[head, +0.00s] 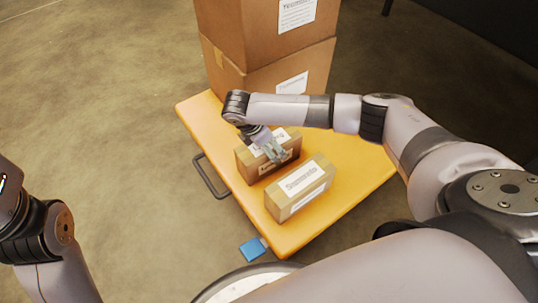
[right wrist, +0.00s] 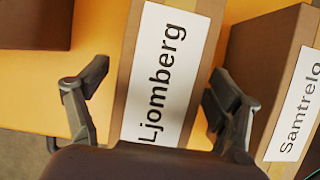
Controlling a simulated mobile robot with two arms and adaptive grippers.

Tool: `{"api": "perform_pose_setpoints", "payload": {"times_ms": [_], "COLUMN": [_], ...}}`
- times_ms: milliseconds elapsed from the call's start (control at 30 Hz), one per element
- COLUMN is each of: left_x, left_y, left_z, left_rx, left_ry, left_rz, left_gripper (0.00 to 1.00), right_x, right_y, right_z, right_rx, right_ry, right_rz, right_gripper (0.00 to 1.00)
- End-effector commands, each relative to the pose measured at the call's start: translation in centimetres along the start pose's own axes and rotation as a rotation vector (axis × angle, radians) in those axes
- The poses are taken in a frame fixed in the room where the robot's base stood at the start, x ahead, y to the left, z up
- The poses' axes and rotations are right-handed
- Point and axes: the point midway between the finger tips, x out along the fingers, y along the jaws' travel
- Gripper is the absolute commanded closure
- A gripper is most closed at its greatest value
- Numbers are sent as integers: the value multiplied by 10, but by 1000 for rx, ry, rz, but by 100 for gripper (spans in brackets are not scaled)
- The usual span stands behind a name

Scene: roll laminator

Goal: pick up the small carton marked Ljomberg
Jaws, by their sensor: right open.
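The small carton marked Ljomberg (right wrist: 165,75) is brown with a white label on top, and its name is readable in the right wrist view. In the head view this carton (head: 253,170) stands on the orange platform, partly hidden by my right gripper. My right gripper (head: 274,151) is open just above it. In the right wrist view its two fingers (right wrist: 158,78) are spread to either side of the carton, with gaps between fingers and carton; whether they reach below its top is unclear. My left arm shows at the left edge, but its gripper is not visible.
Large stacked boxes (head: 262,45) rise behind. The orange platform (head: 350,185) has bare room at right. A black handle (head: 211,178) is at its left edge.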

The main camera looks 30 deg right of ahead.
Motion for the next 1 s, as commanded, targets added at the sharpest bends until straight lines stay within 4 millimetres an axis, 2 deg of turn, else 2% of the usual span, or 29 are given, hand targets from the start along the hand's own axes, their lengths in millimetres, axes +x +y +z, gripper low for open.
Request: {"api": "perform_pose_setpoints", "payload": {"times_ms": [133,1000], "left_x": [0,0], "left_y": [0,0], "left_z": [0,0], "left_rx": [0,-1], "left_ry": [0,1], "left_rz": [0,-1], "left_gripper": [65,65], "right_x": [-1,-1], "right_y": [0,0], "right_z": [0,0], "right_rx": [0,-1], "right_ry": [0,0], "right_rz": [0,-1], "right_gripper": [16,74]}}
